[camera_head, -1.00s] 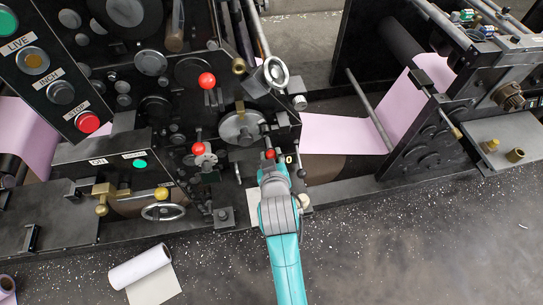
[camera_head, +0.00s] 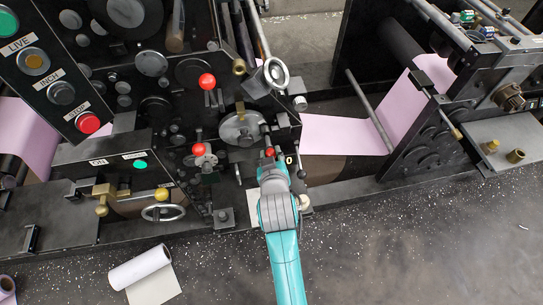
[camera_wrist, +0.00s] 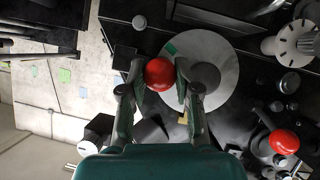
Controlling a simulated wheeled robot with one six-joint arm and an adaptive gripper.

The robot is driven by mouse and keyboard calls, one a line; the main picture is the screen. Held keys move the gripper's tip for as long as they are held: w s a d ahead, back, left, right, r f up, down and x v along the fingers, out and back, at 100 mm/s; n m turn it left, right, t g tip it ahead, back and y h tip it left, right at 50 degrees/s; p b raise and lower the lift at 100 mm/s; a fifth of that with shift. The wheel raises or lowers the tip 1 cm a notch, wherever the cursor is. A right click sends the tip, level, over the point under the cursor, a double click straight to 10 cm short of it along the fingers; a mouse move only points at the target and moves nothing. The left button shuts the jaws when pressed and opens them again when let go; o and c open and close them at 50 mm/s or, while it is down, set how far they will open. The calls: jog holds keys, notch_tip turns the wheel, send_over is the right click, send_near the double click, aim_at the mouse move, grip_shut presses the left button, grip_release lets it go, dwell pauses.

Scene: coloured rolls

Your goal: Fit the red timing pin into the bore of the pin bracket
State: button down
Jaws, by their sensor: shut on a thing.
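The red timing pin shows as a round red head (camera_wrist: 159,74) between my fingertips in the wrist view; its shank is hidden. In the head view the red head (camera_head: 269,153) is a small spot at the tip of my arm. My gripper (camera_wrist: 158,82) is shut on it, in front of the press's side, close to a large pale disc (camera_wrist: 222,50). My gripper also shows in the head view (camera_head: 270,158), to the lower right of that disc (camera_head: 241,128). I cannot single out the pin bracket or its bore.
Other red knobs stand on the machine, one upper (camera_head: 206,80) and one lower left (camera_head: 197,149). A handwheel (camera_head: 276,72) juts out above my gripper. Pink web (camera_head: 340,134) runs to the right. A white roll (camera_head: 140,267) lies on the floor; the floor at right is clear.

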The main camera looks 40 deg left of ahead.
aim_at(268, 145)
jog(key=shift+w+a, duration=1.4)
jog(key=shift+a, duration=0.25)
dwell(0.4)
jog(key=c, duration=0.7)
grip_release()
jog(key=shift+c, duration=0.2)
jog(key=v, duration=1.2)
jog(key=shift+d, duration=0.1)
